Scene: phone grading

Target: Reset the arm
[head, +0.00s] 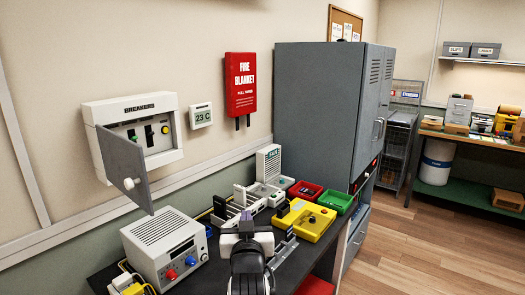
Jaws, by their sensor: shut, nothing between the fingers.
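The white breaker box (173,157), labelled BREAKERS, is on the wall at the left of the head view. Its grey door (124,165) with a white knob stands open and hides the lower left of the inside.
A white power unit (165,248) with red and blue knobs stands on the dark bench below the box. Red, yellow and green trays (338,200) and racks lie near my gripper. A tall grey cabinet (320,110) stands to the right. The wall before the open box is clear.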

